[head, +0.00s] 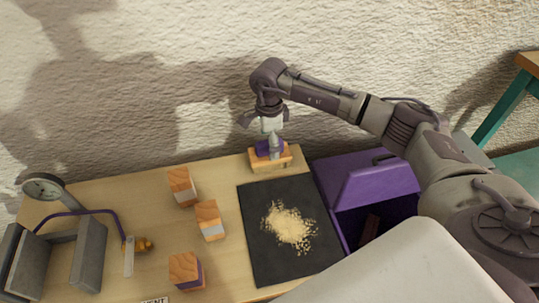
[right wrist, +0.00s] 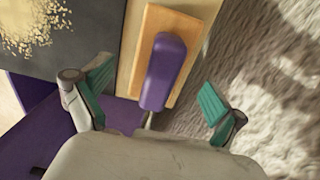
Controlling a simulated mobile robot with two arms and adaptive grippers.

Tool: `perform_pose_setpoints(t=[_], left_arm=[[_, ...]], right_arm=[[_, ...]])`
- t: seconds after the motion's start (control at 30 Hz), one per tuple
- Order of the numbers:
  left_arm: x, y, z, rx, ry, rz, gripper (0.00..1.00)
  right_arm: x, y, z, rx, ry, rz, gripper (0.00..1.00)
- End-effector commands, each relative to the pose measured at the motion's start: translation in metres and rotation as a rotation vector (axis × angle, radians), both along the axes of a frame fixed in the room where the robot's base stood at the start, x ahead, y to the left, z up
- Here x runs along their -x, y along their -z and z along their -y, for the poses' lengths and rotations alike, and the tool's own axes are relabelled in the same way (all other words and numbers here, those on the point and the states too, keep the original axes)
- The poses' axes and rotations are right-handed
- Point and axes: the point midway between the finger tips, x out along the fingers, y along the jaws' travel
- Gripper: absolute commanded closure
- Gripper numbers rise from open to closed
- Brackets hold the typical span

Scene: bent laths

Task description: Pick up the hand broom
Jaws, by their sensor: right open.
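The hand broom (head: 284,160), a pale orange wooden block with a purple handle, lies at the table's back edge by the wall. In the right wrist view its purple handle (right wrist: 165,70) lies along the wooden block, between my finger pads. My right gripper (head: 267,122) is open just above the broom, its fingers apart on either side. In the right wrist view, both green finger pads of this gripper (right wrist: 154,92) show clear of the handle. Any bristles are hidden. My left gripper is not in view.
A dark mat (head: 260,262) with pale shavings (head: 288,227) lies in front of the broom. A purple bin (head: 375,185) stands to the right. Several wood blocks (head: 209,219) stand left of the mat. A grey holder (head: 92,250) and a round dial (head: 42,186) are farther left.

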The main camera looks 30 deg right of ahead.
Motion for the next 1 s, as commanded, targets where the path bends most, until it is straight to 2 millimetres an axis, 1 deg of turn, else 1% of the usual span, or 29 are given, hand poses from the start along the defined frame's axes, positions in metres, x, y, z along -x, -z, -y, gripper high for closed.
perform_pose_setpoints(t=[0.03,0.13,0.23,0.37,0.47,0.5,0.77,0.8,1.0], left_arm=[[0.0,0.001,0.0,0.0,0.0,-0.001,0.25],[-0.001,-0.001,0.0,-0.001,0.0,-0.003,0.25],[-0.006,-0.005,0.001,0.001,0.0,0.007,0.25],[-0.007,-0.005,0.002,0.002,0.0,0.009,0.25],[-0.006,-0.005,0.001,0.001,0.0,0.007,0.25],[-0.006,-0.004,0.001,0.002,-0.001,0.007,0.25],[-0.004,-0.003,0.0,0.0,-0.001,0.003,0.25],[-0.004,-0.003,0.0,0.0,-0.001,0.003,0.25],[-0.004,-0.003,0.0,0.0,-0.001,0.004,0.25]], right_arm=[[0.001,0.009,0.0,0.0,0.001,-0.004,0.04],[0.001,0.021,0.0,-0.001,0.001,-0.002,0.04],[0.0,0.023,0.0,0.0,0.001,0.0,0.04],[0.0,0.023,0.0,0.0,0.0,0.0,0.04],[0.0,0.023,0.0,0.0,0.0,0.0,0.19],[0.0,0.023,0.0,0.0,0.0,0.0,0.26],[0.0,0.023,0.0,0.0,0.0,0.0,0.69],[0.0,0.023,0.0,0.0,0.0,0.0,0.76],[0.0,0.022,0.0,-0.001,0.0,0.001,0.77]])
